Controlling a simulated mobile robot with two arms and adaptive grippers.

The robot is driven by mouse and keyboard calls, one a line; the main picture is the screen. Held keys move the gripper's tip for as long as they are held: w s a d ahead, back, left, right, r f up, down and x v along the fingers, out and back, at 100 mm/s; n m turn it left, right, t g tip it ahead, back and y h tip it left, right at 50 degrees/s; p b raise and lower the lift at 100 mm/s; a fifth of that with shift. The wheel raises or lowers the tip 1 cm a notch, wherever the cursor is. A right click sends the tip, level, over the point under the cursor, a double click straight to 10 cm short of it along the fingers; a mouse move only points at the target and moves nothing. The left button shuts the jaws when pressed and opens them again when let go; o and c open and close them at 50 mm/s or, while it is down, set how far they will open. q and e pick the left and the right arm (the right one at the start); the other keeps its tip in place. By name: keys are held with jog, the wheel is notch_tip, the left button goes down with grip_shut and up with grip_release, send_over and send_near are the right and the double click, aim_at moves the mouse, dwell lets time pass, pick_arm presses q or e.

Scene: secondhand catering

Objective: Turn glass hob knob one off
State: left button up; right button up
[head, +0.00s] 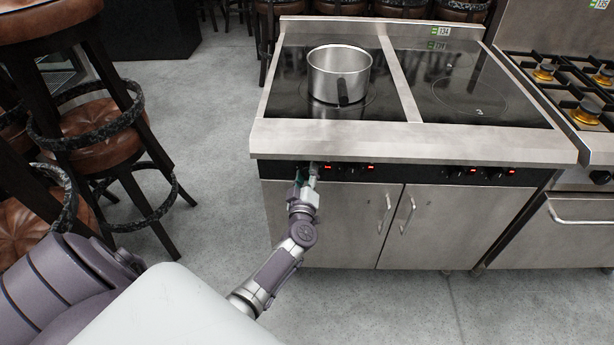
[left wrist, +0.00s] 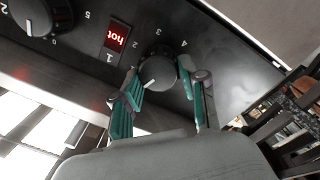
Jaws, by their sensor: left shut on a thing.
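The glass hob (head: 400,140) stands in the middle of the head view, with a black control strip along its front. Knob one (left wrist: 158,68) is a round black knob with a white pointer, beside a red "hot" display (left wrist: 116,38) in the left wrist view. My left gripper (head: 308,172) is at the left end of the strip and covers this knob in the head view. In the left wrist view its green-padded fingers (left wrist: 162,84) are on either side of the knob, shut on it. The pointer is towards the lower left. My right gripper is not in view.
A steel pot (head: 340,75) stands on the left glass plate. A neighbouring knob (left wrist: 40,16) is close by in the left wrist view. Cabinet doors with handles (head: 386,210) are below the strip. Stools (head: 95,125) stand at the left, and a gas range (head: 585,112) at the right.

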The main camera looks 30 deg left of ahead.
pick_arm(q)
jog(key=shift+f+n+b, duration=0.15)
jog(key=shift+n+b, duration=0.55)
jog(key=shift+n, duration=1.3)
jog(key=o, duration=1.1)
jog(key=shift+o, duration=0.2)
jog(key=v, duration=1.2)
